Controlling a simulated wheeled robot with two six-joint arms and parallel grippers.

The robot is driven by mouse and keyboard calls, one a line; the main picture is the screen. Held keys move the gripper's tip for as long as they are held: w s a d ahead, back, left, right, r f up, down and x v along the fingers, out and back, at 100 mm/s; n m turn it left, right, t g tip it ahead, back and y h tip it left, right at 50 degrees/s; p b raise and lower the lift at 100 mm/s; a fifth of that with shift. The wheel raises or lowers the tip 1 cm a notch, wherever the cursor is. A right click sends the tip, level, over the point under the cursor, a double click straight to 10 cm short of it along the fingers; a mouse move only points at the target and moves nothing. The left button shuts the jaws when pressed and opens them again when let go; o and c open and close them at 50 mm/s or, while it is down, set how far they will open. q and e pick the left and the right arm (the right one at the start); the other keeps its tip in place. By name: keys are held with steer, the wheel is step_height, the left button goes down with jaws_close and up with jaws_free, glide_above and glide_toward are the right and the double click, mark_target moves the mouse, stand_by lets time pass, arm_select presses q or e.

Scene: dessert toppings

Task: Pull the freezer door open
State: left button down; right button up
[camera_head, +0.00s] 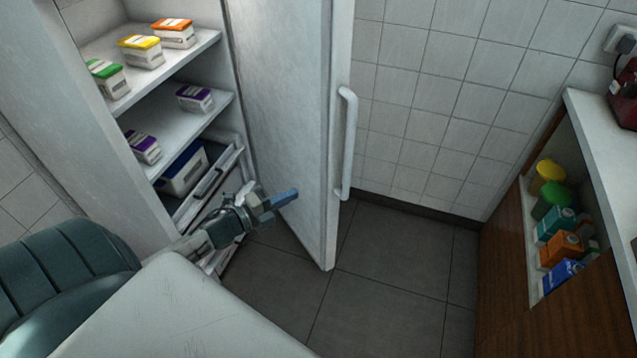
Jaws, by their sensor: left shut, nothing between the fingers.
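The freezer door (285,100) stands wide open, swung out to the right of the freezer (135,165). Its long white vertical handle (347,145) is on the door's outer right edge. My left gripper (285,199) is shut and empty. It is in front of the door's inner face, near its lower part, and apart from the handle. I cannot tell whether its fingertips touch the door. My right gripper is not in view.
Freezer shelves hold several small tubs, including an orange-lidded tub (173,33), and a blue-and-white box (183,170) below. At right, a wooden cabinet (510,265) holds several coloured containers under a white counter (600,130). The tiled floor (390,270) between is clear.

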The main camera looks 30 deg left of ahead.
mark_target(327, 177)
arm_select(q)
steer(key=p+x, duration=0.2)
steer(key=x, duration=0.5)
steer(key=shift+w+d+r, duration=0.15)
steer(key=shift+w+d, duration=0.05)
steer(key=shift+w, duration=0.2)
steer(key=shift+w+d+p, duration=0.25)
steer(key=shift+w+p, duration=0.1)
steer(key=shift+w, duration=0.3)
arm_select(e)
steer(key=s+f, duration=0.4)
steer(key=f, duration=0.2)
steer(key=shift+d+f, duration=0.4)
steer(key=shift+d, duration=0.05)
